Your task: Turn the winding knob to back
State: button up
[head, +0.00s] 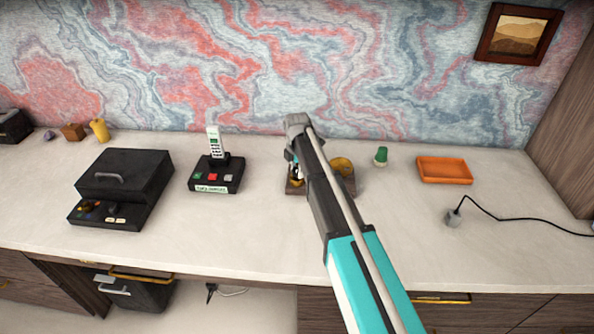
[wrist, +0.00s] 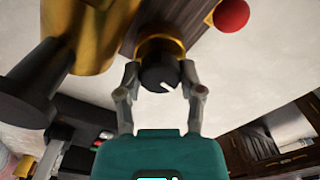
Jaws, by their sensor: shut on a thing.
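The winding knob (wrist: 158,76) has a black face with a white pointer mark and a gold collar behind it. It is in the upper middle of the wrist view; the mark slants toward the lower right there. My gripper (wrist: 160,85) has one finger on each side of the knob and is shut on it. In the head view, my arm hides the knob and most of its device. A brown wooden base (head: 349,187) and a round gold part (head: 342,165) show beside the arm.
Left of my arm are a phone on a black dock (head: 215,178) and a black box (head: 125,175). To the right are a small green object (head: 381,155), an orange tray (head: 444,170) and a plug with a cord (head: 453,218). The wrist view shows a red ball (wrist: 231,15).

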jog(key=shift+n, duration=0.9)
jog(key=o, duration=0.9)
jog(key=shift+m, duration=0.4)
